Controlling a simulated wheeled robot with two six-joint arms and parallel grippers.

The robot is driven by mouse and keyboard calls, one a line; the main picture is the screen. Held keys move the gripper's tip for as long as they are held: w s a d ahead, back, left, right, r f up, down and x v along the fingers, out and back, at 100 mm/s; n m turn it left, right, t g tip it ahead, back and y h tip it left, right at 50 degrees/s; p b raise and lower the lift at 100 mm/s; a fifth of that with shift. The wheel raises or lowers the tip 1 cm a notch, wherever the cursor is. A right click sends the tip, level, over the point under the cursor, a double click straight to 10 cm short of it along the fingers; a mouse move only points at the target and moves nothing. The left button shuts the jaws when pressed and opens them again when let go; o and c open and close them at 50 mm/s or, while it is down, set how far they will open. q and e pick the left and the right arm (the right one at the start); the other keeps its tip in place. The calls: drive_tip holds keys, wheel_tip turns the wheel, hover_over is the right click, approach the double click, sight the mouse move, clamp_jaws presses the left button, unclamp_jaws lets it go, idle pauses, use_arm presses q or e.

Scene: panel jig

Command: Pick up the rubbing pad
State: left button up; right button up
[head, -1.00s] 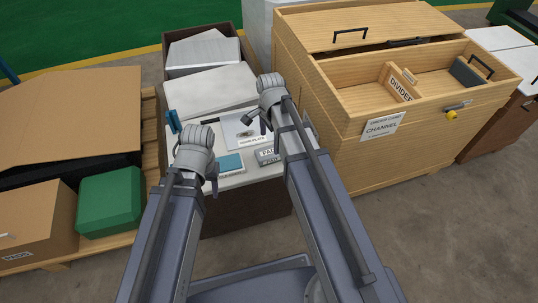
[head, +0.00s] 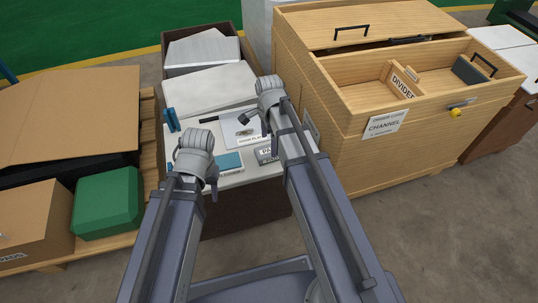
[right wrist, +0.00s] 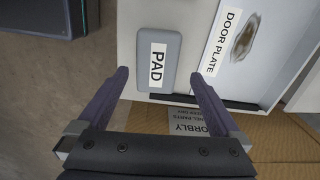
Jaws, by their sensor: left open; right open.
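The rubbing pad is a grey rounded block with a white PAD label. It lies flat on the pale worktop, seen in the right wrist view (right wrist: 171,82). In the head view the pad (head: 263,159) is partly hidden by my right arm. My right gripper (right wrist: 159,75) is open and empty, with its fingertips on either side of the pad's near end in the picture; I cannot tell the height gap. In the head view my right gripper (head: 243,118) is small and dark. My left gripper (head: 212,184) is at the worktop's front left, its fingers barely visible.
A door plate (head: 232,125) lies behind the pad, with a dark smudge on it. A blue cloth (head: 229,161) lies to the left of the pad. A wooden crate (head: 350,110) stands close on the right. A green box (head: 108,202) is at left.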

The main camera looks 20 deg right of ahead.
sight(269, 150)
drive_tip(key=f+b, duration=0.4)
drive_tip(key=f, duration=0.1)
drive_tip(key=shift+s+b, duration=0.25)
drive_tip(key=shift+b, duration=0.05)
drive_tip(key=shift+r, duration=0.1)
drive_tip(key=c, duration=1.4)
drive_tip(key=shift+o, duration=0.2)
wheel_tip(269, 150, up, 10)
drive_tip(key=p, duration=1)
